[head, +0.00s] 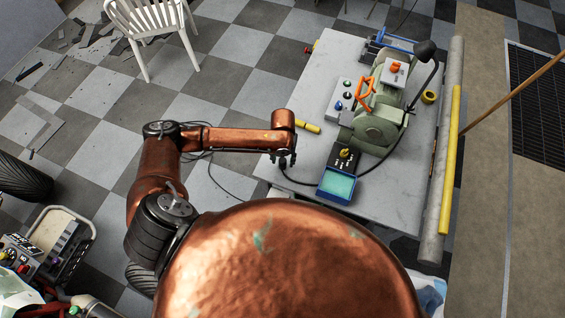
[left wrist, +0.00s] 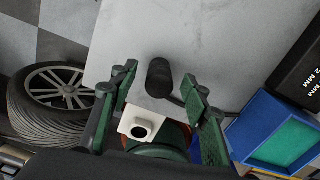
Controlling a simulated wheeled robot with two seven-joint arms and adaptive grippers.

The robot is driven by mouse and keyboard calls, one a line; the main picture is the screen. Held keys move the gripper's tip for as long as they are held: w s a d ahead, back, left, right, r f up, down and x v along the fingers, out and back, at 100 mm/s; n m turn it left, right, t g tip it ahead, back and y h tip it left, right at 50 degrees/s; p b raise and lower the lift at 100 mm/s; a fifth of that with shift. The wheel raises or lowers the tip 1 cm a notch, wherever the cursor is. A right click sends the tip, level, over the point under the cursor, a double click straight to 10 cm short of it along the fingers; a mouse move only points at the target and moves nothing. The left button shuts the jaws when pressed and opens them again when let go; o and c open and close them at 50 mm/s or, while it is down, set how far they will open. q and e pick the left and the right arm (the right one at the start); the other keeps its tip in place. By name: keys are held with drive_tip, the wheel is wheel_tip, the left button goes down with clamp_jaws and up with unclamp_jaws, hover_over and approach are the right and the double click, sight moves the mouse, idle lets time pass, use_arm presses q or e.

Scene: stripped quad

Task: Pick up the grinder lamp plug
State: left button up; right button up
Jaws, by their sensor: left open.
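A short black cylindrical plug (left wrist: 160,78) lies on the grey bench top in the left wrist view. A dark cable leads from it to the right, partly behind a finger. My left gripper (left wrist: 161,88) is open, with one green finger on each side of the plug; I cannot tell whether either touches it. In the head view the gripper (head: 287,161) is over the near left part of the bench, and the plug is not clearly seen there. The black cable (head: 312,184) curves from the gripper towards the green grinder (head: 380,122). My right gripper is not in view.
The grey bench (head: 400,195) also bears a blue tray (head: 337,186) close to the right of the gripper, and a yellow cylinder (head: 307,127). A grey pipe (head: 452,110) runs along its right side. A white chair (head: 150,22) stands on the checkered floor.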

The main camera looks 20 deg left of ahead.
use_arm(q)
drive_tip(key=shift+f, duration=0.5)
drive_tip(key=shift+c, duration=0.7)
clamp_jaws()
